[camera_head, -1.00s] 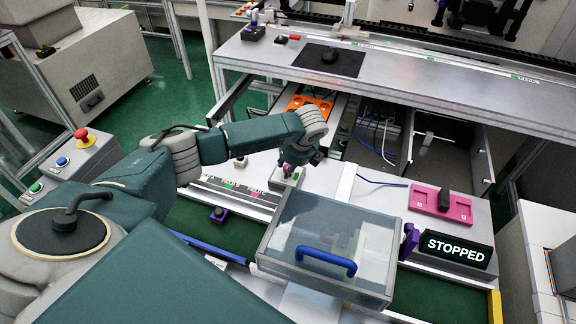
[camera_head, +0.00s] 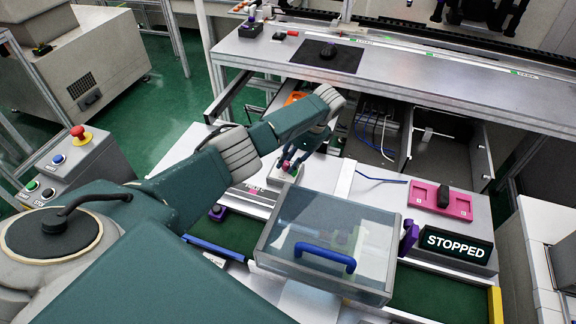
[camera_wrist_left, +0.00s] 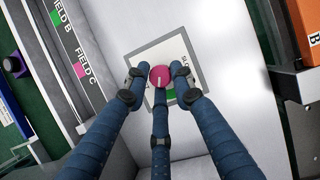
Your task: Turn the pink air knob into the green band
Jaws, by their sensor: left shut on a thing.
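The pink air knob (camera_wrist_left: 160,76) sits on a pale square dial plate (camera_wrist_left: 188,62) with a dark border in the left wrist view. A pale mark shows on the knob. A piece of the green band (camera_wrist_left: 170,95) shows just below it, partly hidden by the fingers; I cannot tell whether the mark points into it. My left gripper (camera_wrist_left: 160,88) has its three blue fingers closed around the knob. In the head view my left gripper (camera_head: 289,162) reaches down to the small pink knob (camera_head: 286,167). My right gripper is not in view.
A clear-lidded box with a blue handle (camera_head: 325,257) stands just in front of the knob. A pink plate (camera_head: 455,204) and a sign reading STOPPED (camera_head: 456,245) are to the right. A shelf edge (camera_head: 400,98) runs behind. A control box with a red button (camera_head: 79,133) is at left.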

